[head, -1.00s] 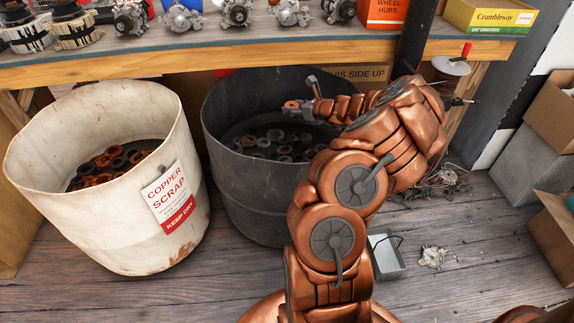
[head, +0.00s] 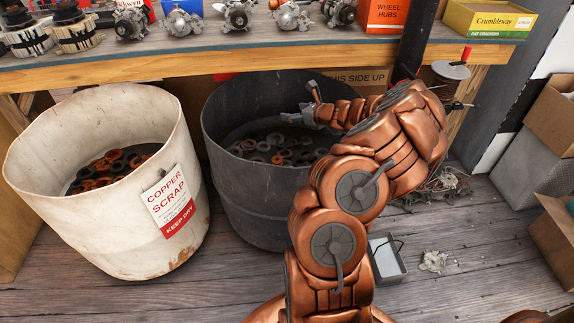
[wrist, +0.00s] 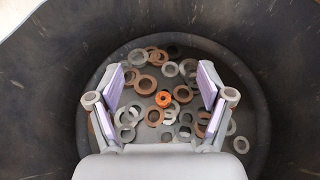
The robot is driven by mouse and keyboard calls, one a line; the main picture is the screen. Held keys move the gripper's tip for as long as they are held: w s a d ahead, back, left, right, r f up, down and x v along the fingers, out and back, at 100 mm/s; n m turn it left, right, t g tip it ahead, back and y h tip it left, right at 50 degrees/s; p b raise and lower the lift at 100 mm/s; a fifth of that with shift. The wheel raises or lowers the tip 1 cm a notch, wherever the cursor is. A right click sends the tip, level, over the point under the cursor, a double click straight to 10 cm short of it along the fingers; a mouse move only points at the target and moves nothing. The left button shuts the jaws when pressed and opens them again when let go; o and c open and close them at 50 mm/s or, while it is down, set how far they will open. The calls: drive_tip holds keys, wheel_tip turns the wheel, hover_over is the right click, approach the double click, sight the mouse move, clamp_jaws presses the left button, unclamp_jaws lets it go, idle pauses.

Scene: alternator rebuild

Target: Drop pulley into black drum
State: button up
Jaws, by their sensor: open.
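The black drum (head: 250,200) stands under the bench, left of my arm, with several rings lying on its floor. My gripper (head: 305,112) is over the drum's opening. In the wrist view my gripper (wrist: 160,85) is open with nothing between its purple-padded fingers, pointing down into the drum (wrist: 40,90). Below, among grey and rust-brown rings, lies one small bright orange ringed part (wrist: 163,99) with a small centre hole. It may be the pulley; I cannot tell for sure.
A white drum (head: 100,215) labelled copper scrap stands to the left. The bench edge (head: 200,66) runs above and behind both drums, with alternator parts on top. A small grey tray (head: 388,262) lies on the floor at right, with cardboard boxes (head: 550,120) beyond.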

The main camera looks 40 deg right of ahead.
drive_tip(key=v, duration=1.1)
drive_tip(key=shift+s+r, duration=0.2)
drive_tip(key=shift+s, duration=0.15)
idle(0.4)
